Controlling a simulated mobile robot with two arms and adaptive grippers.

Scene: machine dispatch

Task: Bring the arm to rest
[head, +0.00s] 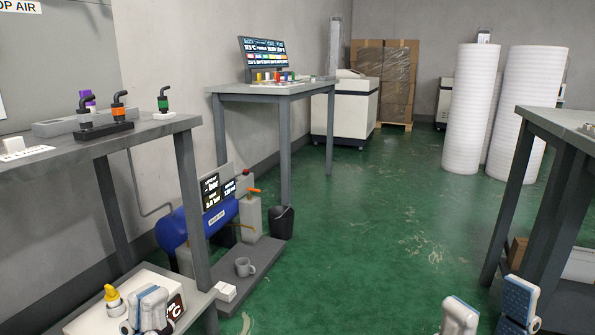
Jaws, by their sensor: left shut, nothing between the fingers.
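My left gripper (149,311) shows at the bottom left of the head view, with its pale fingers together and nothing held. It is in front of a low shelf (197,300) with a white box and a yellow-capped item (113,299) close behind it; I cannot tell if it touches them. My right gripper (489,312) shows at the bottom right, with two fingers standing apart and nothing visible between them. The rest of both arms is out of view.
A grey workbench (150,134) with several fittings stands at left. A screen table (285,91) stands further back. A table (563,121) edges the right. The green floor (370,240) between is clear.

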